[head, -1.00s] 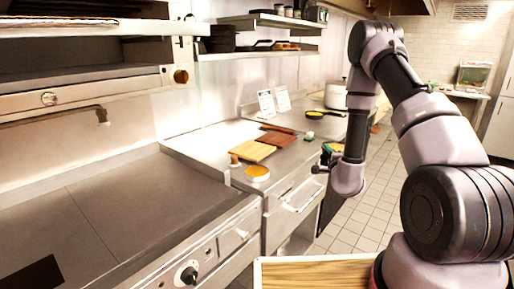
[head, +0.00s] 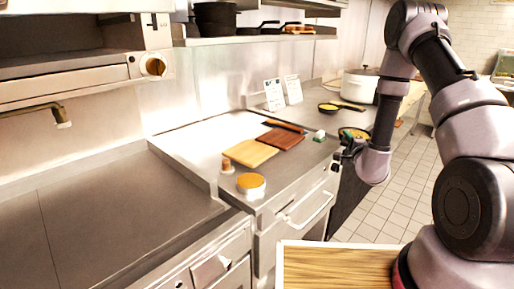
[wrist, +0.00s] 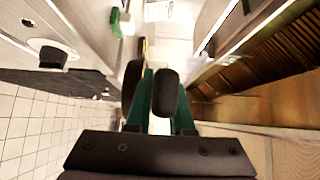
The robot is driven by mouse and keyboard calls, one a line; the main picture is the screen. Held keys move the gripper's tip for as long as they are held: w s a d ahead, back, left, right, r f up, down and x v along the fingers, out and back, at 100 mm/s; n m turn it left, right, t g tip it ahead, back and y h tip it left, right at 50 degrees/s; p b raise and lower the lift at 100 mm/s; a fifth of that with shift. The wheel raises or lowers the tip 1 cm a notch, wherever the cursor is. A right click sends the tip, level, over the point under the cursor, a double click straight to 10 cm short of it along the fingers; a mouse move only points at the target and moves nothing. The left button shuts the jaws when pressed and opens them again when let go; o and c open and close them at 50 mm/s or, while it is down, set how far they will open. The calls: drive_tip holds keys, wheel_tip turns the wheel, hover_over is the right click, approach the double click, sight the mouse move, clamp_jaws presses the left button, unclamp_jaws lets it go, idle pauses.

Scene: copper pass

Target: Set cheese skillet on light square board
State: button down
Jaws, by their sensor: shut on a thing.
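My gripper (head: 350,145) is shut on the dark handle (wrist: 165,92) of a skillet, held by its green fingers. In the head view the held skillet (head: 354,133) is a dark pan with yellowish contents, partly hidden by my gripper; I cannot make out the contents clearly. In the wrist view the pan (wrist: 131,84) shows nearly edge-on. The light square board (head: 250,153) lies flat and bare on the steel counter, left of my gripper and apart from it.
A dark brown board (head: 283,138) touches or nearly touches the light board. A round orange-topped dish (head: 250,184) and a small wooden-looking item (head: 227,165) stand in front. Another yellow-filled skillet (head: 328,107), a green-and-white block (head: 319,135) and a white pot (head: 360,86) are to the right.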

drive_tip(key=s+a+r+n+g+y, duration=0.25)
drive_tip(key=a+n+g+y, duration=0.25)
drive_tip(key=a, duration=0.4)
drive_tip(key=s+a+r+n+g+y, duration=0.25)
drive_tip(key=a+n+g+y, duration=0.25)
drive_tip(key=a, duration=0.4)
drive_tip(key=s+a+r+n+g+y, duration=0.1)
drive_tip(key=a+r+n+g+y, duration=0.2)
drive_tip(key=a+n+g+y, duration=0.45)
drive_tip(key=shift+m+t+h, duration=0.45)
drive_tip(key=shift+m+h, duration=0.4)
drive_tip(key=shift+s+a+f, duration=0.15)
drive_tip(key=shift+a+f, duration=0.15)
drive_tip(key=shift+f, duration=1.35)
drive_tip(key=shift+s+a+f, duration=0.2)
drive_tip(key=shift+a+f, duration=0.05)
drive_tip(key=shift+f, duration=1.4)
drive_tip(key=shift+s+a+f, duration=0.15)
drive_tip(key=shift+a+f, duration=0.15)
drive_tip(key=shift+f, duration=1.45)
drive_tip(key=c, duration=0.8)
unclamp_jaws()
